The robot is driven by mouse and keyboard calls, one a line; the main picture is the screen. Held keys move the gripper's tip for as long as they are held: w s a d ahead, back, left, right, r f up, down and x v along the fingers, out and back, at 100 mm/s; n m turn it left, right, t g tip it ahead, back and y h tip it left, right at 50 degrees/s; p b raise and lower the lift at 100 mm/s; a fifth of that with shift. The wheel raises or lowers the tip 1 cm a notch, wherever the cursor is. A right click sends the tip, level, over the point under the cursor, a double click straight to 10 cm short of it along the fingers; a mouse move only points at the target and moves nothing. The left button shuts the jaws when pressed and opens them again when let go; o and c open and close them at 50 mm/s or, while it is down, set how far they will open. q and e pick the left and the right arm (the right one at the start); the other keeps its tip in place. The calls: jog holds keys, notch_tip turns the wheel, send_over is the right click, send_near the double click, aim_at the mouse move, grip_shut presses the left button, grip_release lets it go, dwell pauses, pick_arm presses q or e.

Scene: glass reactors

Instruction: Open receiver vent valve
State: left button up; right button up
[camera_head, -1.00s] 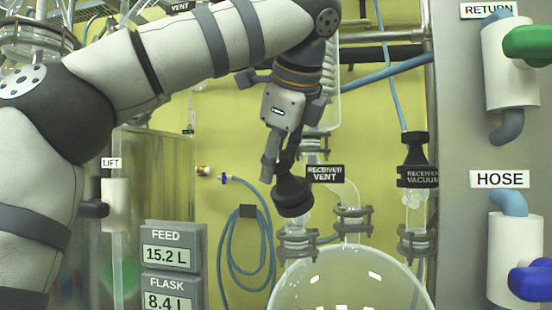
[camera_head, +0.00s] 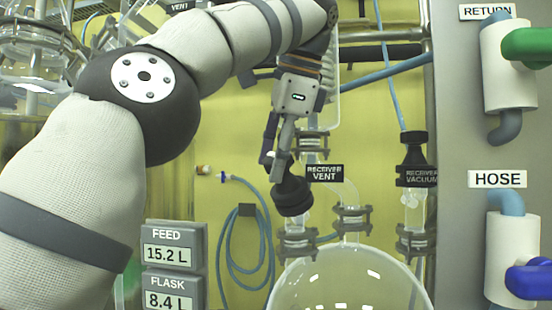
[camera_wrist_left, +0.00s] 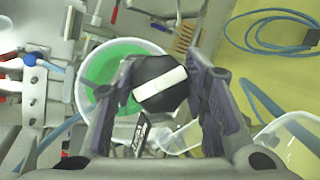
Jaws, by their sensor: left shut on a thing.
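The receiver vent valve has a black knob (camera_head: 292,194) on a glass neck, left of the black "RECEIVER VENT" label (camera_head: 325,173). My left gripper (camera_head: 278,168) comes down from above and is shut on this knob. In the left wrist view the black knob (camera_wrist_left: 160,82) with a white bar across its top sits between the two fingers of my left gripper (camera_wrist_left: 165,90). The round glass receiver (camera_head: 350,280) is below the valve. My right gripper is not in view.
The black receiver vacuum valve (camera_head: 415,160) stands to the right. A grey panel with the green-handled return valve (camera_head: 510,65) and blue-handled hose valve (camera_head: 515,250) is at far right. A coiled blue hose (camera_head: 245,255) hangs on the yellow wall. Feed and flask displays (camera_head: 172,255) are lower left.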

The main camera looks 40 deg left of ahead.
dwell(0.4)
pick_arm(q)
jog(key=o, duration=1.1)
jog(key=shift+o, duration=0.2)
